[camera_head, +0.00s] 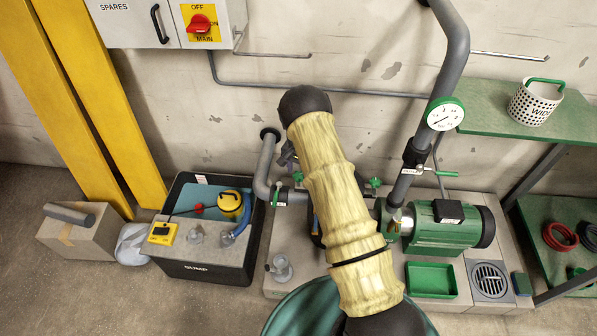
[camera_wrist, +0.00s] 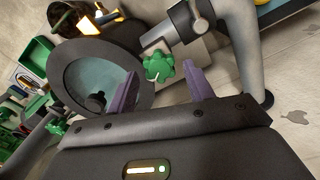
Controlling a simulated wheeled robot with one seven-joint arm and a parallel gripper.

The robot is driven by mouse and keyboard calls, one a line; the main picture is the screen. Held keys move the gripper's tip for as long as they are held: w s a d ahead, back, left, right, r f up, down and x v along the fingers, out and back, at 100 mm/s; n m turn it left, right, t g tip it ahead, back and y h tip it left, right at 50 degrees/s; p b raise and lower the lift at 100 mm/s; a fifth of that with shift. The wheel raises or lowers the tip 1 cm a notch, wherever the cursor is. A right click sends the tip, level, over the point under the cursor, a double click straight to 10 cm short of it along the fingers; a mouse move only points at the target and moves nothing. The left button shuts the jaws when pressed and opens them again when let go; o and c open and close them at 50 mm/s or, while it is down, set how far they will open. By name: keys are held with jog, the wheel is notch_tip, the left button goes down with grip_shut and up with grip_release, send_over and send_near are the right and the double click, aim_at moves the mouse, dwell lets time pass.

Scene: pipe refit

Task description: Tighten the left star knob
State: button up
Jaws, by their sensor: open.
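The left star knob (camera_wrist: 159,66) is green and lobed. In the wrist view it sits between the two purple fingers of my open gripper (camera_wrist: 160,72), apart from both as far as I can see. In the head view the left star knob (camera_head: 298,178) shows as a small green piece beside my pale yellow arm. There my gripper (camera_head: 287,153) is mostly hidden behind the arm. The right star knob (camera_head: 375,183) shows just right of the arm, and a second green knob (camera_wrist: 56,128) shows at lower left in the wrist view.
A grey elbow pipe (camera_head: 264,165) lies left of the knob. A green pump motor (camera_head: 440,228) and a gauge (camera_head: 445,114) stand to the right. A black crate (camera_head: 205,272) with tools is at left. A round dark-rimmed housing (camera_wrist: 70,75) is close to my fingers.

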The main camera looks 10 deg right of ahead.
notch_tip(320, 180, up, 16)
jog(key=p, duration=0.1)
jog(key=shift+f, duration=0.1)
dwell(0.4)
